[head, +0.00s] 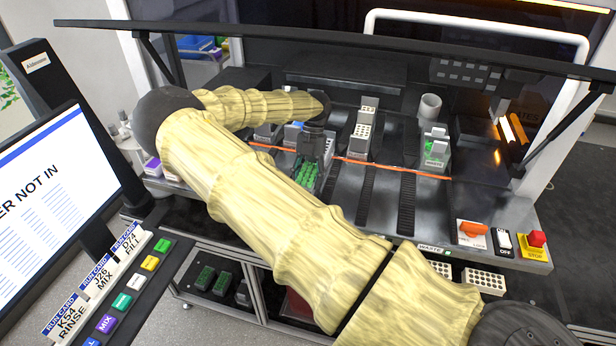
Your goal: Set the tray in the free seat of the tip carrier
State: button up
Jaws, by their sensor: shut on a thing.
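My gripper (313,157) hangs over the middle-left of the instrument deck. It is shut on the green tray (307,178), a small block with rows of round places on its top. My own arm crosses in front and hides part of the tray's near end. I cannot tell whether the tray touches what is under it. I cannot tell for sure which carrier is the tip carrier or where its free seat lies; the deck just behind and left of the gripper is partly hidden by my arm.
A grey carrier with a white holed block (361,139) stands right of my gripper. A carrier with green items (436,150) and a grey cylinder (429,107) stand further right. An orange line (390,167) crosses the deck. A raised hood edge (330,40) spans above.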

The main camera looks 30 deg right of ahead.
aim_at(311, 170)
jog(key=o, duration=1.1)
jog(key=b+v, duration=0.3)
jog(key=v, duration=0.3)
jog(key=shift+w+d+r+b, duration=0.1)
jog(key=shift+d+r+b, duration=0.1)
jog(key=shift+b, duration=0.1)
jog(key=shift+w+d+r, duration=0.1)
jog(key=shift+r, duration=0.45)
